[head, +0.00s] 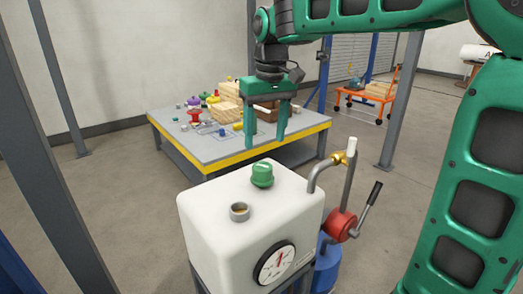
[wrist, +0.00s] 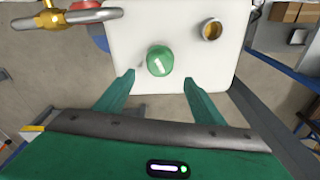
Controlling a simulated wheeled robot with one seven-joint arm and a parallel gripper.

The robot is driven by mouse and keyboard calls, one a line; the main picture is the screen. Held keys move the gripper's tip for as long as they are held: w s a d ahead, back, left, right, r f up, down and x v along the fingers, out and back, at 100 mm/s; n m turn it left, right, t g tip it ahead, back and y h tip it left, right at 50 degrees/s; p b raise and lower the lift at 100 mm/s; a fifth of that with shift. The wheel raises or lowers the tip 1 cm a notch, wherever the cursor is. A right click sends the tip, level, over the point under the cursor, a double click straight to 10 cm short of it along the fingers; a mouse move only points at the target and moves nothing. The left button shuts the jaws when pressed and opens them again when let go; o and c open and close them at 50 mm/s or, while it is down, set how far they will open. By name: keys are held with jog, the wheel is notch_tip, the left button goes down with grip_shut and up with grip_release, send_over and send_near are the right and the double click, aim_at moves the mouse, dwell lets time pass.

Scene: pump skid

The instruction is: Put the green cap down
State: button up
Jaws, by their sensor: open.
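The green cap (head: 262,174) with a white mark stands on the white tank's top (head: 285,190), toward the back edge. It also shows in the wrist view (wrist: 160,61), ahead of the fingers and between their lines. An open filler neck (head: 239,211) with a metal rim is in the tank top, and it shows in the wrist view (wrist: 211,30) beside the cap. My gripper (head: 265,148) is open and empty, above and apart from the cap. In the wrist view both fingers (wrist: 160,85) are spread wide with nothing between them.
A pressure gauge (head: 274,263) is on the tank's front. A bent pipe with a brass fitting (head: 339,158) and a red valve with a lever (head: 342,225) stand at its right. Behind is a yellow-edged table (head: 205,150) with several small parts and wooden boxes. An orange cart (head: 365,97) stands farther back.

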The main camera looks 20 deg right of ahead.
jog(key=s+d+f+m, duration=0.2)
jog(key=s+d+f, duration=0.1)
jog(key=s+d, duration=0.35)
jog(key=s+d+f+m, duration=0.2)
jog(key=s+d+f, duration=0.1)
jog(key=s+d, duration=0.35)
jog(key=s+d+f+m, duration=0.2)
jog(key=s+f, duration=0.3)
jog(key=s, duration=0.3)
jog(key=s+d+f+m+g, duration=0.1)
jog(key=s+f, duration=0.4)
jog(key=s, duration=0.3)
jog(key=shift+s+d+m, duration=0.15)
jog(key=shift+d+m, duration=0.25)
jog(key=shift+r, duration=0.1)
jog(key=shift+w+f+g, duration=0.25)
jog(key=shift+w+g, duration=0.05)
jog(key=shift+w, duration=0.35)
